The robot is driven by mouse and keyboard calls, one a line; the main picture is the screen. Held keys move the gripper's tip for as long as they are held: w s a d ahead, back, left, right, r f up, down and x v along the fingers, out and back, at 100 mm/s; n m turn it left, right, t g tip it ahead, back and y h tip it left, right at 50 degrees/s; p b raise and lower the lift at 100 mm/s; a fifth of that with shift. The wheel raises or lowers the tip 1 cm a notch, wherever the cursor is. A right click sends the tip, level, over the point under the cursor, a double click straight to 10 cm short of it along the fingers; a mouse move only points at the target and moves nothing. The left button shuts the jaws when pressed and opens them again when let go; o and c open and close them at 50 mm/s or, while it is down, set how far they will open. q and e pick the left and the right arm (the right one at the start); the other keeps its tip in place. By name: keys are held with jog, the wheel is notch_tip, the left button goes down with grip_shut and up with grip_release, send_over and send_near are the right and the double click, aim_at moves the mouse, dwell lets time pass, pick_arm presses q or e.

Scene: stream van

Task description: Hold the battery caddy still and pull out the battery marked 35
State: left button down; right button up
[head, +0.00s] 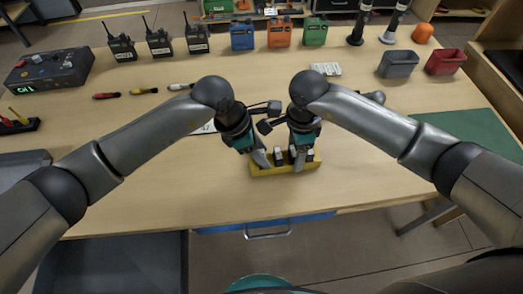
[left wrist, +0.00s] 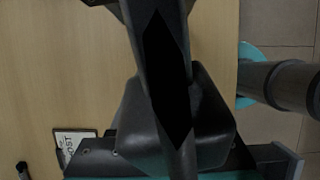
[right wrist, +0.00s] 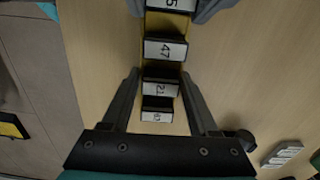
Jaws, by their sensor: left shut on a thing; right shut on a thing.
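The yellow battery caddy (head: 285,170) stands near the table's front edge; several dark batteries with white number labels are in it. In the right wrist view a battery (right wrist: 170,4) with a label ending in 5 is cut by the top edge. Battery 47 (right wrist: 166,50), battery 21 (right wrist: 160,89) and one with a hard-to-read label (right wrist: 157,116) line up below. My left gripper (head: 262,160) is at the caddy's left part, with fingers beside the battery ending in 5. My right gripper (head: 300,162) straddles the caddy near 47 and 21. Dark arm parts hide the left wrist view's middle.
A green mat (head: 470,130) lies at the right. The tabletop on either side of the caddy is clear.

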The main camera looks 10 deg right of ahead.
pick_arm(q)
jog(key=shift+r, duration=1.2)
jog(key=shift+r, duration=0.35)
jog(key=shift+r, duration=0.35)
jog(key=shift+r, duration=1.5)
jog(key=shift+d, duration=0.1)
jog(key=shift+r, duration=0.1)
pick_arm(e)
jog(key=o, duration=1.5)
jog(key=shift+s, duration=0.1)
pick_arm(q)
jog(key=shift+a+f, duration=0.2)
jog(key=shift+f, duration=0.2)
pick_arm(e)
jog(key=r, duration=0.7)
jog(key=shift+w+a+r, duration=0.15)
jog(key=shift+w+r, duration=0.1)
jog(key=shift+r, duration=0.1)
pick_arm(q)
jog(key=shift+a+f, duration=0.1)
pick_arm(e)
jog(key=shift+r, duration=0.2)
